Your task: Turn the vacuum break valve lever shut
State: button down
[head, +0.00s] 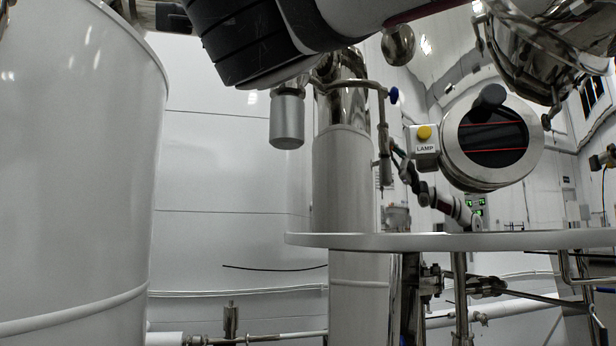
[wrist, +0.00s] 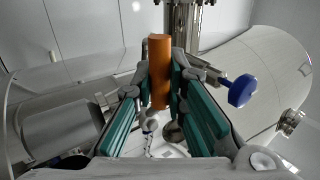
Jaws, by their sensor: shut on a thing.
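An orange lever handle (wrist: 160,62) stands between my fingertips in the wrist view. I take it to be the vacuum break valve lever. My gripper (wrist: 161,84), with teal finger pads, is shut on it, with one finger on each side. The handle's top end sticks out past the fingertips. A shiny metal pipe or valve body (wrist: 183,24) lies just behind it. How the lever joins the valve is hidden. In the head view, my dark arm crosses the top, and neither my gripper nor the orange handle shows.
A blue knob (wrist: 242,90) is close to the right finger; a blue knob also shows in the head view (head: 393,95). A grey cylinder (head: 287,121) hangs beside the steel column (head: 341,180). A large white tank (head: 80,170) fills the left. A round sight glass (head: 490,143) stands right.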

jog(key=c, duration=1.9)
grip_release()
jog(key=shift+v, duration=3.9)
jog(key=shift+a, duration=0.1)
